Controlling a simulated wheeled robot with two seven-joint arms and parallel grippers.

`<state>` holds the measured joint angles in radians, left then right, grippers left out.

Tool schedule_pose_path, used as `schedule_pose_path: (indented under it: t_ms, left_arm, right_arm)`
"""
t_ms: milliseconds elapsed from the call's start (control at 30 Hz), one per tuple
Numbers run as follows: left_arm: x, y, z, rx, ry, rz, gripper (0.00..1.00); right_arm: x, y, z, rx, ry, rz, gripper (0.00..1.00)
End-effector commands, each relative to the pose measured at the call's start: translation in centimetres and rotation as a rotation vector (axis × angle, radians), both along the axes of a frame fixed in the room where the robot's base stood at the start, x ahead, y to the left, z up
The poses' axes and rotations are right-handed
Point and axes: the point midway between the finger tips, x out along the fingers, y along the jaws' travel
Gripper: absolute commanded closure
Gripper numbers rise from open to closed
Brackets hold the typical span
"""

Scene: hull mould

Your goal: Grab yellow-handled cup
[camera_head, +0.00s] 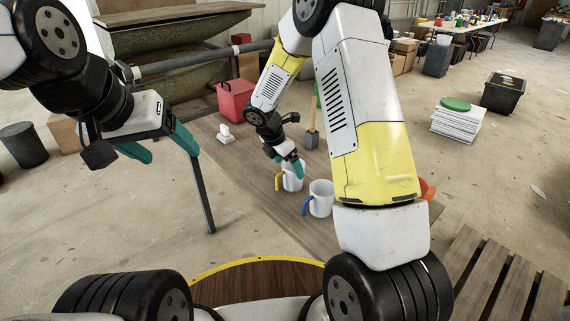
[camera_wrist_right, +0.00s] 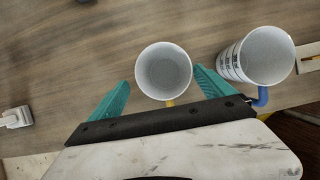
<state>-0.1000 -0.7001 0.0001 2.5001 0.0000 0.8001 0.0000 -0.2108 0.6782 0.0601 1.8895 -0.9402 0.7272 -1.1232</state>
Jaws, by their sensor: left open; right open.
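The yellow-handled cup (camera_head: 293,180) is white and stands upright on the wooden table, its yellow handle towards the left in the head view. My right gripper (camera_head: 291,166) is open at this cup. In the right wrist view the cup (camera_wrist_right: 163,72) appears between the two teal fingers, with a narrow gap on each side; its yellow handle is partly hidden by the gripper body. A white cup with a blue handle (camera_head: 321,196) stands close by and shows right of the fingers in the wrist view (camera_wrist_right: 264,58). My left gripper (camera_head: 160,146) is open and empty, left of the table.
A red box (camera_head: 234,101) and a white object (camera_head: 225,134) lie at the table's far left. A grey block with a wooden handle (camera_head: 312,139) stands behind the cups. My right arm hides part of the table's right side. A slatted pallet (camera_head: 508,285) lies at front right.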

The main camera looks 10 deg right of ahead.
Motion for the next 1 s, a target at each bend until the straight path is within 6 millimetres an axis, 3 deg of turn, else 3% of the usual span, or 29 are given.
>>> schedule_pose_path:
  t_ms: [467,700,767,1000]
  left_arm:
    - [0.0,0.0,0.0,0.0,0.0,0.0,0.27]
    - [0.0,0.0,0.0,0.0,0.0,0.0,0.27]
    - [0.0,0.0,0.0,0.0,0.0,0.0,0.27]
    - [0.0,0.0,0.0,0.0,0.0,0.0,0.27]
  right_arm:
    - [0.4,-2.1,-5.4,0.001,0.002,-0.004,0.08]
    - [0.6,-2.2,-5.7,0.002,-0.001,-0.004,0.08]
    - [0.6,-2.2,-5.7,0.002,-0.001,-0.004,0.15]
    - [0.5,-2.2,-5.7,0.002,-0.001,-0.004,0.63]
